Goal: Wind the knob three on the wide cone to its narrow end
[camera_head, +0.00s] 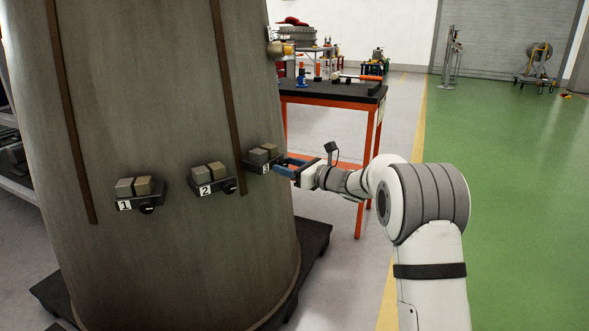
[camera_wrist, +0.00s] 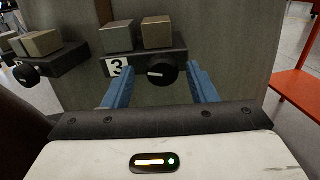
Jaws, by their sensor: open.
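The wide cone (camera_head: 150,110) is a large grey-brown body on the left in the head view, with three small numbered units on its side. Knob three (camera_wrist: 162,71) is a round black knob with a white pointer mark, under a dark shelf (camera_wrist: 181,50) labelled 3. In the wrist view the blue fingers of my gripper (camera_wrist: 160,88) are open, one on each side of the knob and apart from it. In the head view my gripper (camera_head: 288,166) reaches unit three from the right, and the knob there is hidden.
Knob one (camera_head: 147,208) and knob two (camera_head: 229,187) sit to the left, each below two small blocks. A red-framed table (camera_head: 340,95) with tools stands behind my arm. The green floor (camera_head: 510,200) on the right is clear.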

